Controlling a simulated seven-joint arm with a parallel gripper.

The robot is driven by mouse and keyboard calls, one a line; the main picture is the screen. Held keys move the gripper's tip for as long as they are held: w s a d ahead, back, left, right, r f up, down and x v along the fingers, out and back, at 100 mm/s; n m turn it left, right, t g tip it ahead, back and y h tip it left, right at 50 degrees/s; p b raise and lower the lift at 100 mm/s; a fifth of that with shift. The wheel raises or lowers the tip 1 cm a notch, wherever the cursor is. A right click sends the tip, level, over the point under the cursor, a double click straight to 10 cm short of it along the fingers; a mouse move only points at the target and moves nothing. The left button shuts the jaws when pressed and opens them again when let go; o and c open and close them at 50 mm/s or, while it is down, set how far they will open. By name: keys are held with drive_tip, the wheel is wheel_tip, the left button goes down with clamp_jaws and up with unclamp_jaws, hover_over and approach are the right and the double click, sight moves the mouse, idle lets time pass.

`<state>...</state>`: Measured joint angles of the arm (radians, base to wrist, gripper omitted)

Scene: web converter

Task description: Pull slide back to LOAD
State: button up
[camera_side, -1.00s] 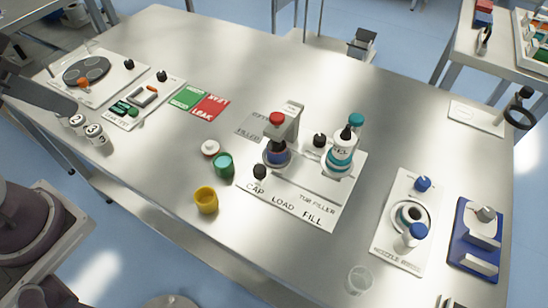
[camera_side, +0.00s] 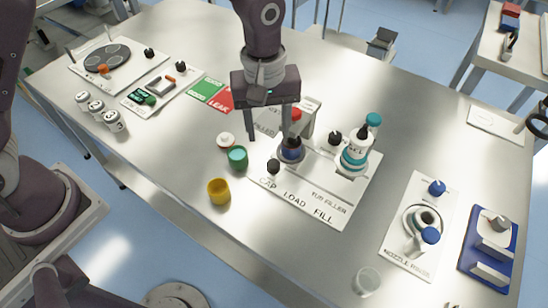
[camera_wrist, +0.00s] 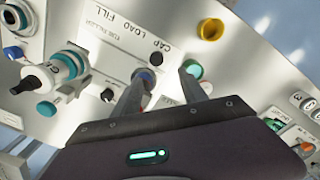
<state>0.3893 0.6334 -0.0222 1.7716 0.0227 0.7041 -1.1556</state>
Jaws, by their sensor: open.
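The tub filler plate (camera_side: 338,205) carries the words CAP, LOAD and FILL along its front edge. A dark blue tub (camera_side: 291,155) stands in a round grey holder at the CAP end, beside the red-topped press (camera_side: 310,116). A black knob (camera_side: 273,166) sticks up at the plate's front left, by CAP; it also shows in the wrist view (camera_wrist: 157,59). My gripper (camera_side: 268,138) is open and empty, fingers pointing down. Its right finger is near the tub and partly covers the press; contact cannot be told. In the wrist view, the fingertips (camera_wrist: 163,80) are apart.
A green cup (camera_side: 237,158), a white lid (camera_side: 225,140) and a yellow cup (camera_side: 219,191) stand left of the plate. A teal-and-white bottle (camera_side: 357,148) stands at the FILL side. A clear cup (camera_side: 366,281) is near the front edge.

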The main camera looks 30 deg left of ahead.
sight(275, 164)
drive_tip(key=shift+n, duration=0.3)
drive_tip(key=f, duration=0.6)
drive_tip(key=d+f, duration=0.1)
drive_tip(key=f, duration=0.3)
drive_tip(key=shift+w+d, duration=0.1)
drive_tip(key=shift+c, duration=0.2)
clamp_jaws()
drive_tip(key=shift+d, duration=0.15)
idle(0.4)
